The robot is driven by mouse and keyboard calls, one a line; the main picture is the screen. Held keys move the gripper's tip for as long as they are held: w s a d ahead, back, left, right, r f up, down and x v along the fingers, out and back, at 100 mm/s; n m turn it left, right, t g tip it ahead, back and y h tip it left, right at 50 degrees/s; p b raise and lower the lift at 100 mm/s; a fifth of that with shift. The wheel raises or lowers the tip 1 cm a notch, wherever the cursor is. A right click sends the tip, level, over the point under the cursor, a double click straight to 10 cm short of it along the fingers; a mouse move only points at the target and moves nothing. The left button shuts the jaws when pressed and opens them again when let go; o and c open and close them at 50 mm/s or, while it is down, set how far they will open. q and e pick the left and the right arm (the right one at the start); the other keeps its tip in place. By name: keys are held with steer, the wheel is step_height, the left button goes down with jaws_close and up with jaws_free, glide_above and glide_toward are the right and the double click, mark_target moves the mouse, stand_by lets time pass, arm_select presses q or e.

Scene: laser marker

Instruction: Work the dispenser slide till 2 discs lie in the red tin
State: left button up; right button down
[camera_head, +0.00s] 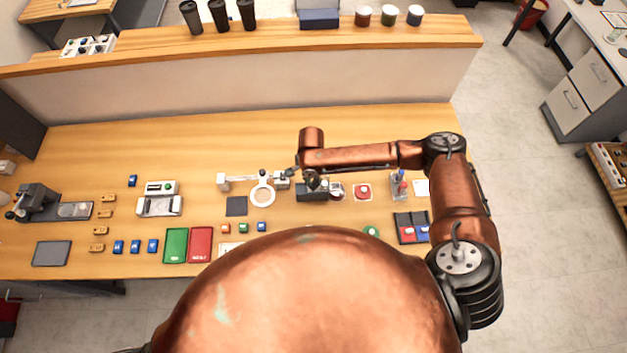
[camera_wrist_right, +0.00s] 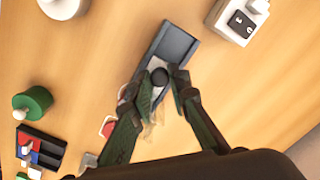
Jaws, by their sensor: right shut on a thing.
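The dispenser (camera_head: 312,193) is a dark, narrow block on the table, right of centre in the head view. Its dark channel (camera_wrist_right: 172,44) and black slide knob (camera_wrist_right: 160,77) show in the right wrist view. My right gripper (camera_wrist_right: 166,78) is over the dispenser with its fingers shut on the knob; in the head view, the gripper (camera_head: 313,182) hides part of the dispenser. A red round item (camera_head: 362,191), seemingly the red tin, lies to the right. In the wrist view its red edge (camera_wrist_right: 107,127) is mostly behind a finger. I cannot make out any discs in it. My left gripper is out of view.
A green round item (camera_head: 371,232) and a dark tray (camera_head: 400,219) with red and blue parts lie nearer the front right. Green and red panels (camera_head: 176,245) lie front left. The table behind the dispenser is clear.

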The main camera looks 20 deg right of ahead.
steer(key=c, duration=1.8)
jaws_free()
steer(key=shift+d, duration=0.2)
steer(key=shift+s, duration=0.1)
steer(key=shift+r, duration=4)
